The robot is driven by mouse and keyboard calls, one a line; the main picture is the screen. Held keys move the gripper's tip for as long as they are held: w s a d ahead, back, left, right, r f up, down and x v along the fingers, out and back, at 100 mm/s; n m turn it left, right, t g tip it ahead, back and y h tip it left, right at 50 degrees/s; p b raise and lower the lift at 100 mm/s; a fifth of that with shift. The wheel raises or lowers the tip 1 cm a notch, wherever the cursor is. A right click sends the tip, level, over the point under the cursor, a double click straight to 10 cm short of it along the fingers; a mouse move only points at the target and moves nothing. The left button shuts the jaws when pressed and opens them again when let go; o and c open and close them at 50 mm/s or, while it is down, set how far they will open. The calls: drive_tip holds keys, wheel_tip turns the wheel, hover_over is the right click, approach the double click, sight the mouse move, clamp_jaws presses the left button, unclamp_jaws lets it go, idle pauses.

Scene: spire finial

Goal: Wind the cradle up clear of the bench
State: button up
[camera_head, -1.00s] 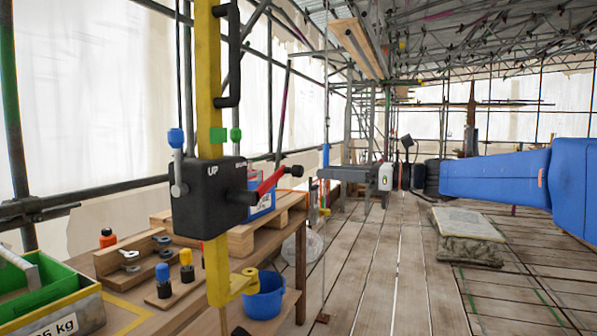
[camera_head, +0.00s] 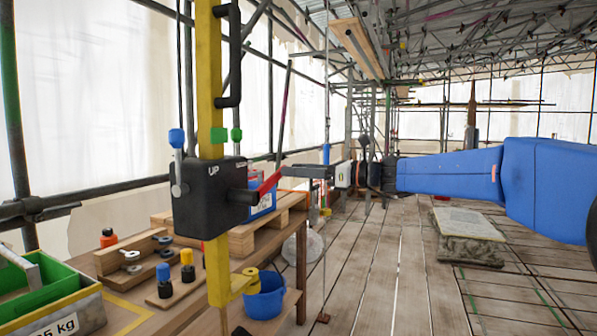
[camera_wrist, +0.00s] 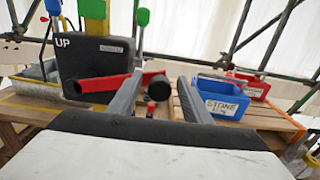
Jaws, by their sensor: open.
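The black winch box (camera_head: 210,197) marked UP sits on a yellow mast (camera_head: 219,255). It has a blue-topped lever (camera_head: 177,140) and a green-topped lever (camera_head: 236,136). Its red crank arm (camera_head: 268,183) points right and slightly up. In the wrist view the crank (camera_wrist: 100,82) ends in a black knob (camera_wrist: 159,87), which appears between my open fingers; I cannot tell whether they touch it. My gripper (camera_head: 285,170) hides the knob in the head view. A green-lined box (camera_head: 60,312) marked "5 kg", cut off at left, stands on the bench; I cannot tell whether it is the cradle.
The wooden bench (camera_head: 180,318) holds small tools, pegs and a pallet (camera_head: 255,230). A blue bin marked STONE (camera_wrist: 220,100) stands behind my right finger. A blue bucket (camera_head: 265,296) is low beside the mast. The plank floor (camera_head: 385,270) at right is mostly clear.

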clamp_jaws()
drive_tip(key=shift+r, duration=0.15)
